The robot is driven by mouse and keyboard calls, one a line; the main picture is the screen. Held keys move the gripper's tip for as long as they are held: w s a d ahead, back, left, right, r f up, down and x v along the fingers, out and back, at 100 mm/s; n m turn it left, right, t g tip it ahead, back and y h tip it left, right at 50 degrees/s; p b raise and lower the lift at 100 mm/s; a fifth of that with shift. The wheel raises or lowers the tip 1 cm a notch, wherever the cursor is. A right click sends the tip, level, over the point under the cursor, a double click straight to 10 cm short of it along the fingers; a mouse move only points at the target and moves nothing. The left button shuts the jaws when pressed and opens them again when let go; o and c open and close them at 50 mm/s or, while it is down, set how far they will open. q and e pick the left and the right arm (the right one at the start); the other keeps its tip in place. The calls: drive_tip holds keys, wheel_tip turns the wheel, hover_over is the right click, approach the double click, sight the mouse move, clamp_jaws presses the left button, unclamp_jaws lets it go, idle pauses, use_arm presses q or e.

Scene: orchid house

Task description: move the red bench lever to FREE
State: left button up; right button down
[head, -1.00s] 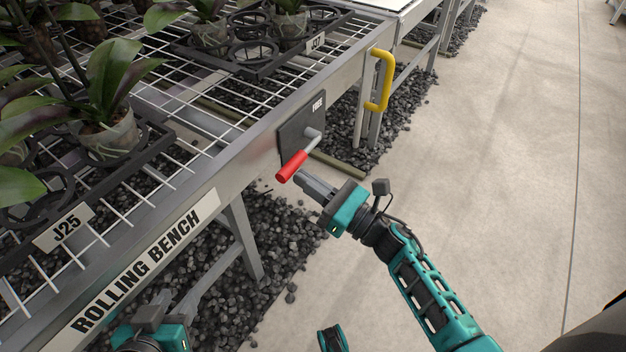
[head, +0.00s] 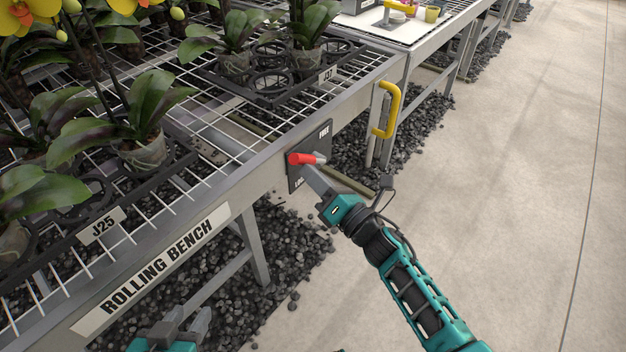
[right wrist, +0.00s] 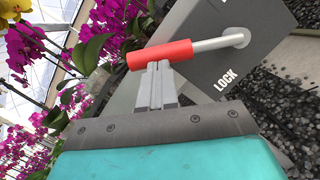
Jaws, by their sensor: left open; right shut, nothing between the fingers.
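The red bench lever (head: 301,158) sits on a dark plate (head: 316,138) on the bench's side rail. The plate reads FREE at its upper end and LOCK, partly hidden, at its lower end. The lever points left from its pivot, between the two words. My right gripper (head: 307,170) is shut and empty, with its fingertips just below the red grip. In the right wrist view, the fingertips meet the underside of the red grip (right wrist: 160,55); they appear to touch it. My left gripper (head: 191,317) is open and empty, low in front of the bench.
The rolling bench (head: 213,222) carries potted orchids in black trays. A yellow handle (head: 386,110) stands out from the bench frame to the right of the plate. Dark gravel lies under the bench. The concrete aisle (head: 510,200) on the right is clear.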

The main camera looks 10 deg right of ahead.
use_arm(q)
wheel_tip(320, 180, up, 6)
drive_tip(key=p, duration=0.4)
drive_tip(key=shift+w+d, duration=0.15)
drive_tip(key=shift+w, duration=0.3)
use_arm(e)
drive_tip(key=r+m, duration=0.1)
drive_tip(key=w+d+r+m, duration=0.1)
drive_tip(key=m, duration=0.1)
drive_tip(key=w+d+r+m+h, duration=0.1)
drive_tip(key=shift+w+d+r+m, duration=0.1)
drive_tip(key=shift+d+r+m, duration=0.15)
drive_tip(key=shift+r+m, duration=0.15)
use_arm(q)
drive_tip(key=shift+s+f, duration=0.3)
drive_tip(key=shift+f, duration=0.05)
drive_tip(key=shift+f, duration=0.1)
use_arm(e)
drive_tip(key=shift+f, duration=0.1)
